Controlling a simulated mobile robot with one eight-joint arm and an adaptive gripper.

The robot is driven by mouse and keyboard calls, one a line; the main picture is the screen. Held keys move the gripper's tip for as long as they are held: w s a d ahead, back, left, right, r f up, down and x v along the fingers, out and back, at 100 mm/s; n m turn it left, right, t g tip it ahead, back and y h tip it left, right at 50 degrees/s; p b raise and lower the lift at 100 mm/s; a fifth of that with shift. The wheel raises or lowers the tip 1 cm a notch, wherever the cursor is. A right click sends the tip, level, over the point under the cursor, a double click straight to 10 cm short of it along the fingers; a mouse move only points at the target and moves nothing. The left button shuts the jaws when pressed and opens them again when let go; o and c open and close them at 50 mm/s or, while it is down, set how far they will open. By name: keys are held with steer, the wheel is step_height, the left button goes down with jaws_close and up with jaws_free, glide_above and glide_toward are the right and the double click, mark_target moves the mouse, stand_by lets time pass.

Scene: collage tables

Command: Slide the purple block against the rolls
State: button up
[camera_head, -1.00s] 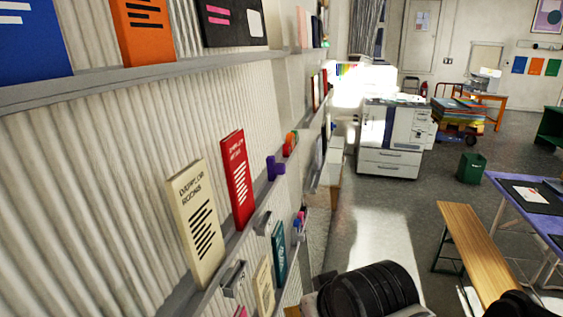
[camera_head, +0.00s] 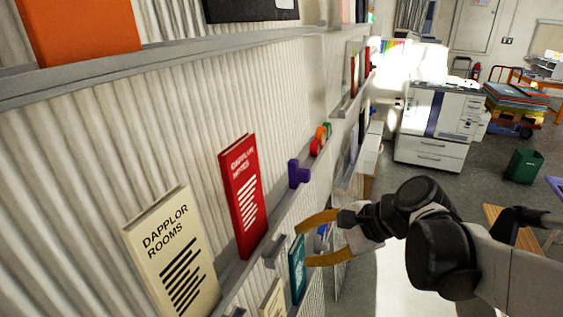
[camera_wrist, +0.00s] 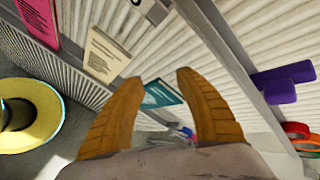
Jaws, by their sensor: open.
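The purple block (camera_head: 298,172) stands on the wall ledge to the right of the red book. It shows at the right of the wrist view (camera_wrist: 285,75) and looks made of two joined parts. The rolls (camera_head: 318,140), red, orange and green, sit farther along the same ledge with a small gap from the block; they show at the lower right of the wrist view (camera_wrist: 298,131). My gripper (camera_head: 303,246) has yellow fingers spread apart with nothing between them. It is in front of the wall, below and apart from the block, near a teal book on the lower ledge.
A red book (camera_head: 244,197) and a cream book (camera_head: 172,254) lean on the block's ledge, to its left. The teal book (camera_head: 297,268) is on the ledge below. An upper ledge (camera_head: 200,68) runs above. A copier (camera_head: 437,125) stands at the back.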

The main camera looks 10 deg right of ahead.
mark_target(310, 175)
steer(key=w+d+r+m+t+y+p, duration=0.1)
steer(key=w+d+r+m+t+y, duration=0.35)
steer(key=d+r+m+y, duration=0.4)
steer(key=shift+m+h, duration=0.55)
steer(key=shift+m, duration=0.4)
steer(key=w+a, duration=0.2)
steer(key=w+a+b, duration=0.1)
steer(key=w+a, duration=0.1)
steer(key=w, duration=0.1)
steer(key=w+a+r, duration=0.1)
steer(key=w+a, duration=0.1)
steer(key=shift+w+b, duration=0.15)
steer(key=shift+b, duration=0.25)
jaws_close()
